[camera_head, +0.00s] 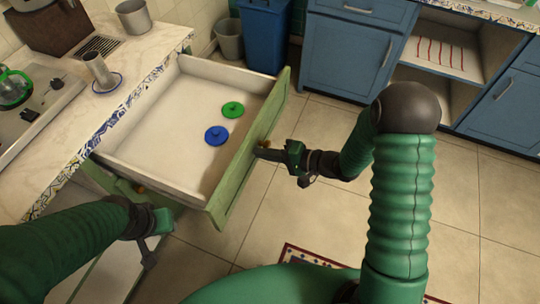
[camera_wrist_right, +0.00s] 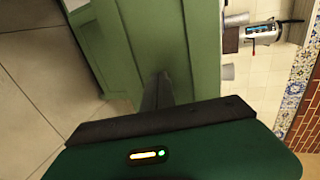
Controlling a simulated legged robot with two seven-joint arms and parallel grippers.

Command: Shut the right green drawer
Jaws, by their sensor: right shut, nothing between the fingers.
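The green drawer (camera_head: 251,150) is pulled far out from under the counter, its pale inside showing. A green lid-like disc (camera_head: 233,110) and a blue one (camera_head: 216,136) lie in it. My right gripper (camera_head: 262,152) is shut and empty at the outer face of the drawer front, near its small knob; I cannot tell whether it touches. In the right wrist view the green drawer front (camera_wrist_right: 165,40) fills the middle, with the dark fingers (camera_wrist_right: 163,90) pointing at it. My left gripper (camera_head: 150,255) is low at the left, near the drawer's near corner; its fingers are unclear.
Blue cabinets (camera_head: 350,50), a blue bin (camera_head: 264,35) and a grey bucket (camera_head: 229,39) stand behind. Tiled floor (camera_head: 290,220) lies open right of the drawer.

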